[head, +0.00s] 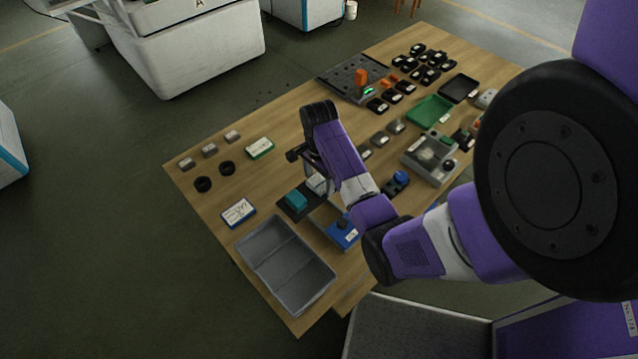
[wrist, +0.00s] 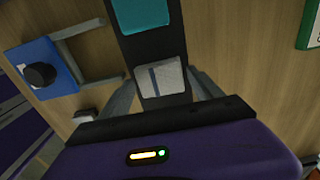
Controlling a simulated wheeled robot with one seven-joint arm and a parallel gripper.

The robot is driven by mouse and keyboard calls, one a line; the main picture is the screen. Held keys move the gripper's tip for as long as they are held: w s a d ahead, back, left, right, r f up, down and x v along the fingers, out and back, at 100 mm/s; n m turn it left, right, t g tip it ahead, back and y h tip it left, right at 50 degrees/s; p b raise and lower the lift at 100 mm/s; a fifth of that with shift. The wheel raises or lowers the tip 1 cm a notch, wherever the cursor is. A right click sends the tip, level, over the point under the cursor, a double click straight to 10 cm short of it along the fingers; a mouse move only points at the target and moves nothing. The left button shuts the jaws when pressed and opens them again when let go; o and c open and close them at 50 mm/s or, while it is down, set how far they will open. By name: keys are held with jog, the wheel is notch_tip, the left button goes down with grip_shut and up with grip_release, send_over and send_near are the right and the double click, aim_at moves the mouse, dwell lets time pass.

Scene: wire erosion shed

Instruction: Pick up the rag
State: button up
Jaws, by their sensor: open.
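The rag (wrist: 160,79) looks like a pale grey folded cloth with a dark blue stripe, lying on a black mat (wrist: 148,48). In the head view the rag (head: 317,184) shows just below my gripper, partly hidden by the arm. My gripper (head: 301,156) is over the table, pointing down. In the wrist view my gripper (wrist: 164,80) is open, with one finger to each side of the rag. I cannot tell how far above the rag the fingertips are. A teal block-like thing (wrist: 141,13) lies on the same mat, also in the head view (head: 296,199).
A blue fixture with a black knob (wrist: 41,74) stands beside the mat. A grey divided bin (head: 285,264) sits at the table's near corner. A labelled card (head: 238,212) lies left of the mat. Black blocks, a green tray (head: 430,110) and fixtures crowd the far side.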

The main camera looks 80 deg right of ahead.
jog(key=c, duration=1.1)
jog(key=shift+r, duration=0.1)
